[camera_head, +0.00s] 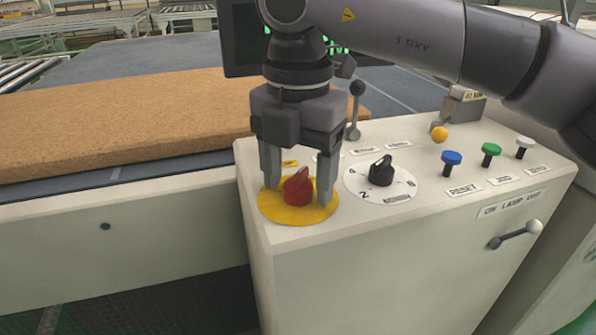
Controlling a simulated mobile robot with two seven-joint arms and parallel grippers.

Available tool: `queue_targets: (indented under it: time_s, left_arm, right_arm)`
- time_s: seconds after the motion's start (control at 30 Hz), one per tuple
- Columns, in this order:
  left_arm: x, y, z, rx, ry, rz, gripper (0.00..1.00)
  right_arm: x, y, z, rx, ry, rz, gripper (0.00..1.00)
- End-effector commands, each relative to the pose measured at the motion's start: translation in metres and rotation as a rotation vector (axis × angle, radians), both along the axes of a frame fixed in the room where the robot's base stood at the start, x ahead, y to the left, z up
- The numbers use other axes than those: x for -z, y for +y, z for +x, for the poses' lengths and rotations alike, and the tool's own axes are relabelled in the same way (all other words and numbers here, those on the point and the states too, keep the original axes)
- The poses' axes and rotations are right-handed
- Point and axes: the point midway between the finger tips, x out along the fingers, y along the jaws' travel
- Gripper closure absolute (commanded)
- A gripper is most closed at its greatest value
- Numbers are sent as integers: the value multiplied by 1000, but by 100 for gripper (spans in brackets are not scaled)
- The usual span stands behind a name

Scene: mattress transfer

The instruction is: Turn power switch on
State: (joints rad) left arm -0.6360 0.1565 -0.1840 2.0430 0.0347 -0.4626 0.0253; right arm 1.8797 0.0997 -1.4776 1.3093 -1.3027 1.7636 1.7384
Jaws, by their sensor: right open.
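The power switch (297,189) is a red rotary knob on a round yellow plate (297,213), at the left front of the white control panel (350,222). My right gripper (298,196) points straight down over it. It is open, with one grey finger on each side of the red knob. The fingertips are down near the yellow plate; I cannot tell whether they touch the knob or plate. My left gripper is not in view.
A black dial (381,172) on a white disc sits right of the switch. Blue (451,160), green (490,150) and white (524,143) buttons stand further right. A black-knobbed lever (355,112) and dark screen (240,40) are behind. A brown mattress (130,118) lies left.

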Motion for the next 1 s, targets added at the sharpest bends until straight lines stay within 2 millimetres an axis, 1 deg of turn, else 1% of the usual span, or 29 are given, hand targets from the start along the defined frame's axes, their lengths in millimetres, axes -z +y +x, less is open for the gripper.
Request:
queue_targets:
  time_s: [0.07,0.17,0.4,0.53,0.7,1.0]
  left_arm:
    - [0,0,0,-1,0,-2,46]
    - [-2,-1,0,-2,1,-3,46]
    - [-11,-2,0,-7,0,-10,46]
    - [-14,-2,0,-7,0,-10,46]
    - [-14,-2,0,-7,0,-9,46]
    - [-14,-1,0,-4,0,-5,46]
  right_arm:
    - [-1,0,0,-1,0,-1,34]
    - [-9,0,0,0,-1,0,34]
    - [-49,1,0,0,-2,1,34]
    - [-65,0,0,1,-1,0,34]
    - [-72,0,0,-1,0,0,34]
    - [-72,0,0,0,0,0,34]
